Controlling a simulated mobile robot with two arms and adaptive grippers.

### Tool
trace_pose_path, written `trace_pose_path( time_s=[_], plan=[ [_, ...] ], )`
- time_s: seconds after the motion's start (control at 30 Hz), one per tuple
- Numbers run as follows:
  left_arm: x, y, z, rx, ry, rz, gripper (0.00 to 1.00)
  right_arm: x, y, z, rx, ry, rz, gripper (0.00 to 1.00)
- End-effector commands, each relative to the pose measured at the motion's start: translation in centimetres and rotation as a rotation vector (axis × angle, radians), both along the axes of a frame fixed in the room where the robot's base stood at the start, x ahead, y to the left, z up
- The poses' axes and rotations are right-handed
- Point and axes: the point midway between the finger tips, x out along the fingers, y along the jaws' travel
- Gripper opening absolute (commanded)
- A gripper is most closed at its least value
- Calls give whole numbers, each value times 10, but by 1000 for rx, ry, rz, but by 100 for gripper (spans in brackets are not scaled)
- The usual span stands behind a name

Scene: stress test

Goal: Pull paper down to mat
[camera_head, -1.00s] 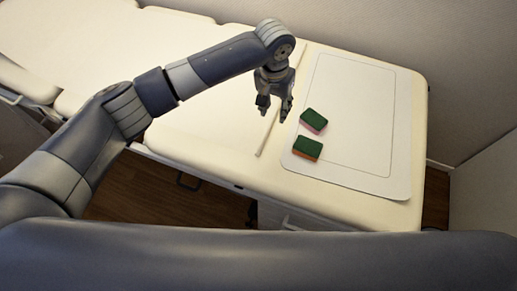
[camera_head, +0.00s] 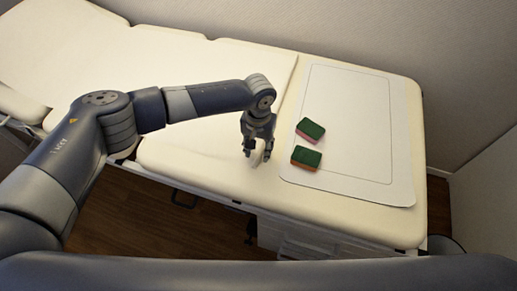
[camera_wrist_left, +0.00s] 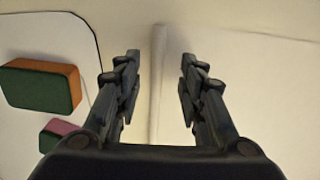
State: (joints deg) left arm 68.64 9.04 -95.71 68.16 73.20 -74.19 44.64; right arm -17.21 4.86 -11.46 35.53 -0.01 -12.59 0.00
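The white paper (camera_head: 205,105) covers the cream padded table. Its raised, rolled-looking edge (camera_wrist_left: 158,65) lies short of the white mat (camera_head: 350,188). The mat has rounded corners and a thin dark outline. My left gripper (camera_head: 257,160) is low over the paper's edge, near the table's front side. In the left wrist view my left gripper (camera_wrist_left: 160,72) is open, with one finger on each side of that edge and visible gaps between. Whether the fingertips touch the table is unclear. My right gripper is not in view.
Two green sponges lie on the mat's near left part: one with a pink underside (camera_head: 310,129) and one with an orange underside (camera_head: 306,157). The rest of the mat is bare. A wall stands behind the table (camera_head: 330,222), and dark floor (camera_head: 135,210) lies in front.

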Motion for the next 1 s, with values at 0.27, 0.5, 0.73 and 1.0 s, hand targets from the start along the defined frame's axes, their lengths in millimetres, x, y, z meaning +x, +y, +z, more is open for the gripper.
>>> trace_pose_path(
  time_s=[0.27, 0.5, 0.73, 1.0],
  plan=[
    [0, 0, -9, 0, 0, -1, 37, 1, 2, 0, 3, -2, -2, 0],
    [0, 0, -9, 0, 0, -1, 12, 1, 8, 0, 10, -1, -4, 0],
    [-1, -1, -9, 0, 0, -1, 0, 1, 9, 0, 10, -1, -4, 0],
    [-13, -39, -8, -4, 2, -3, 0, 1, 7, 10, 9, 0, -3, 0]
  ],
)
